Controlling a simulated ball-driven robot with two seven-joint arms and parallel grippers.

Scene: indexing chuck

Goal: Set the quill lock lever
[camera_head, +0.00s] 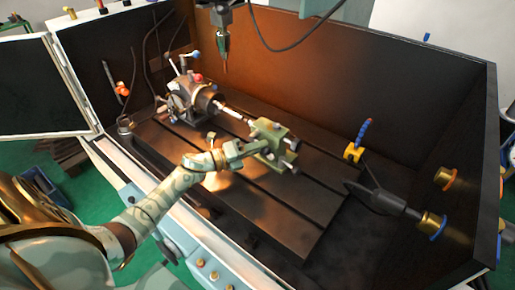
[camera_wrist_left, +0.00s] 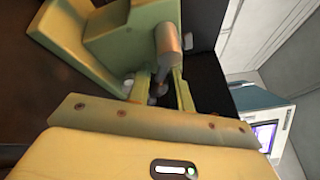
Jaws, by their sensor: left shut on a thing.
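The green tailstock (camera_head: 270,138) stands on the slotted table in the head view, and its green body (camera_wrist_left: 120,35) fills the upper left of the left wrist view. My left gripper (camera_head: 259,147) is at the near side of the tailstock. In the left wrist view my left gripper (camera_wrist_left: 161,88) is shut on a small metal part between its fingers, which I take for the quill lock lever (camera_wrist_left: 157,90). The lever is mostly hidden by the fingers, and its angle cannot be told. A grey cylinder (camera_wrist_left: 167,45) sticks out of the tailstock just above the fingers. My right gripper is not in view.
The indexing chuck (camera_head: 194,93) stands left of the tailstock, with a bright workpiece (camera_head: 233,112) between them. A spindle with a tool (camera_head: 223,48) hangs above. A dark nozzle-like part (camera_head: 385,200) lies to the right. The slotted table (camera_head: 300,205) is bare in front.

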